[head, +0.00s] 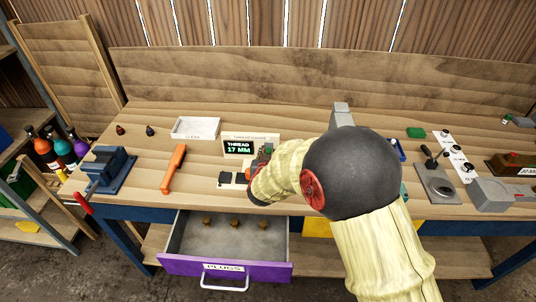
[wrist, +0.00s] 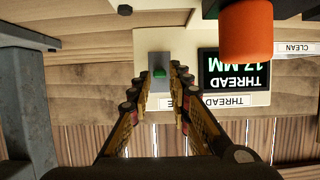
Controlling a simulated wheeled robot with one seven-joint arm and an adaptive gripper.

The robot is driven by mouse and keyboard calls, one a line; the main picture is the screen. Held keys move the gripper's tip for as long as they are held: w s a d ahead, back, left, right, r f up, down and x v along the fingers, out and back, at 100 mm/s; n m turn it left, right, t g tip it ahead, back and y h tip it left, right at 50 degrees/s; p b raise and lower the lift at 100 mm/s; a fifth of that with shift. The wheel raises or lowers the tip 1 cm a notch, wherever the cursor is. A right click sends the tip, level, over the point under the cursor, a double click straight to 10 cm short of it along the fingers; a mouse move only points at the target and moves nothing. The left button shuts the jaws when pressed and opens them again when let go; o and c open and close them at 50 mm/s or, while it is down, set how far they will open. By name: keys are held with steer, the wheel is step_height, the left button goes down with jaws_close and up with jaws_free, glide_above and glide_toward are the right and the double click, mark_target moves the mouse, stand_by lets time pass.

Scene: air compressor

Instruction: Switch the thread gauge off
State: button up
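The thread gauge (head: 240,147) stands on the workbench, left of my arm in the head view. Its dark display is lit and reads THREAD 17 MM. It shows upside down in the wrist view (wrist: 235,75). Beside the display is a grey plate with a green switch (wrist: 160,73). My gripper (wrist: 159,75) points at this plate, with its two fingertips apart on either side of the green switch. I see nothing held between them. Contact with the switch cannot be told. In the head view my gripper is mostly hidden by my arm.
An orange-ended part (wrist: 246,30) hangs close to the wrist camera. An orange tool (head: 174,168), white tray (head: 195,128) and blue vise (head: 109,168) are left of the gauge. An open purple drawer (head: 225,268) juts out below. Knobs (head: 456,152) and a lever unit (head: 436,183) stand right.

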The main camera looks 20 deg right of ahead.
jaws_close()
steer(key=f+b, duration=0.1)
steer(key=b, duration=0.1)
steer(key=shift+t+b, duration=0.35)
steer(key=shift+t, duration=0.05)
steer(key=shift+s+b, duration=0.1)
steer(key=shift+b, duration=0.5)
steer(key=shift+t, duration=0.3)
steer(key=shift+r, duration=0.1)
steer(key=shift+o, duration=1.6)
jaws_free()
steer(key=shift+o, duration=0.5)
